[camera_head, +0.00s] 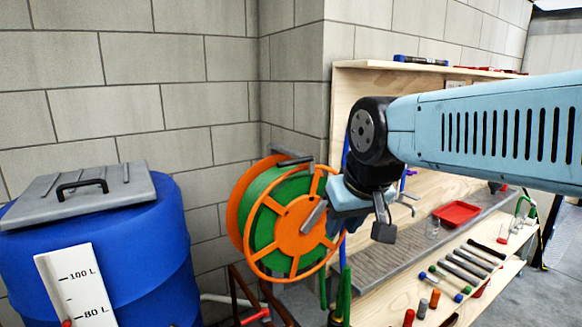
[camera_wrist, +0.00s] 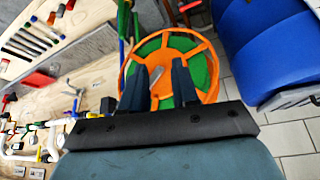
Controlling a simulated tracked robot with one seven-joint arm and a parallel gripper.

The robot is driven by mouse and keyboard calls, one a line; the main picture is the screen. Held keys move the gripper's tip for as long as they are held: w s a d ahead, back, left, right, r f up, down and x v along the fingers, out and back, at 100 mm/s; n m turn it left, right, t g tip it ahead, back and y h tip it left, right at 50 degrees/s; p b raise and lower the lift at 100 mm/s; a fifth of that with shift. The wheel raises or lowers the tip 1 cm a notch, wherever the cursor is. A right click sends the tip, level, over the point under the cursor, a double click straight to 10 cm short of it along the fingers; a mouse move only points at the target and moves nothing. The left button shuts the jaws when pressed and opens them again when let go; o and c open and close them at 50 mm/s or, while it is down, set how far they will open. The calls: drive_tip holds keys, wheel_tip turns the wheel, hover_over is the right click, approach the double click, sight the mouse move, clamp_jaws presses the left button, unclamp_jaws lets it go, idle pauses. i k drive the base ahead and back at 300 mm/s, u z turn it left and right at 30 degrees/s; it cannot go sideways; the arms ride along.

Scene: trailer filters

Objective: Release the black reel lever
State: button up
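The hose reel (camera_head: 262,238) has orange rims and spokes around a green drum, and stands against the block wall. A short black lever-like bar (camera_head: 295,161) shows at the reel's top, beside a grey bracket. In the wrist view the reel (camera_wrist: 187,44) lies beyond my fingers, and I cannot make out the black bar there. A grey bar (camera_wrist: 155,84) near the hub shows between the fingers. My gripper (camera_wrist: 158,76) is open, its two dark fingers apart. In the head view my gripper (camera_head: 350,215) is just right of the reel; I see no clear contact.
A blue barrel (camera_head: 165,235) with a grey lid (camera_head: 85,192) stands left of the reel. A wooden workbench on the right holds a red tray (camera_head: 456,213) and several tools. Green-handled tools (camera_head: 346,295) stand below my gripper.

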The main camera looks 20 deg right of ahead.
sight(310, 159)
drive_tip(key=u, duration=0.65)
drive_tip(key=k, duration=1.95)
drive_tip(key=z, duration=0.75)
drive_tip(key=i, duration=1)
drive_tip(key=u, duration=0.05)
